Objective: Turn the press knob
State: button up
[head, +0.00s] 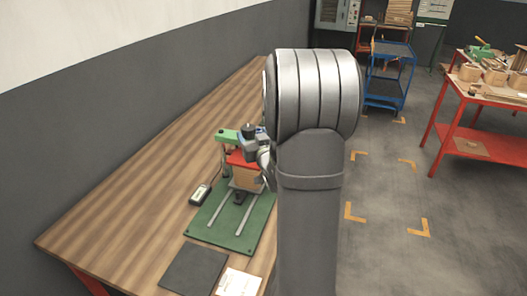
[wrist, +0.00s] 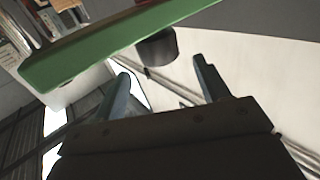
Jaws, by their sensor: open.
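The press stands on a green base plate (head: 238,222) on the wooden table, with a green crossbeam (head: 227,134) and a red plate (head: 241,160). A dark knob (head: 249,128) shows at the crossbeam, partly hidden by my wrist. In the wrist view, the green crossbeam (wrist: 90,55) slants across the top and the dark round knob (wrist: 157,47) juts from its edge. My gripper (wrist: 158,66) is open, its two fingers apart with the knob in line with the gap between them. I cannot tell whether the fingertips reach around it. Nothing is held.
A small dark device (head: 200,194) lies left of the press. A dark mat (head: 194,269) and a white sheet (head: 239,282) lie at the near table end. The left of the table (head: 130,200) is clear. A blue cart (head: 388,75) and red workbench (head: 490,105) stand apart.

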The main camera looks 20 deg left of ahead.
jog(key=v, duration=1)
jog(key=n+g+y, duration=0.5)
jog(key=g, duration=0.1)
send_near(243, 126)
jog(key=x, duration=0.9)
jog(key=shift+w+a+f, duration=0.2)
jog(key=shift+w+f, duration=0.15)
jog(key=shift+w, duration=0.05)
